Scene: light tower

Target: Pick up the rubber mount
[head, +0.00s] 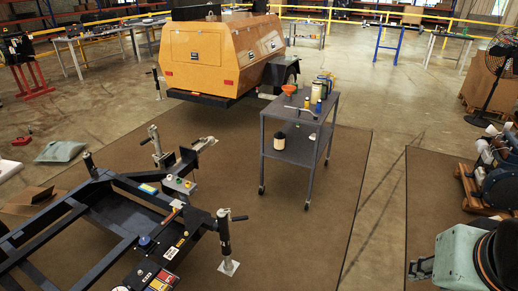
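I cannot pick out the rubber mount for certain in the head view. A small dark round item with a pale top (280,140) sits on the lower shelf of the grey cart (317,148), but it is too small to identify. Several small knob-like parts (180,183) sit on the dark trailer frame (122,215) at the lower left, also too small to name. My gripper does not show in this view.
An orange generator trailer (208,55) stands behind the cart. Upright jacks (224,232) stand by the trailer frame. Brown mat (300,235) is clear in front of the cart.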

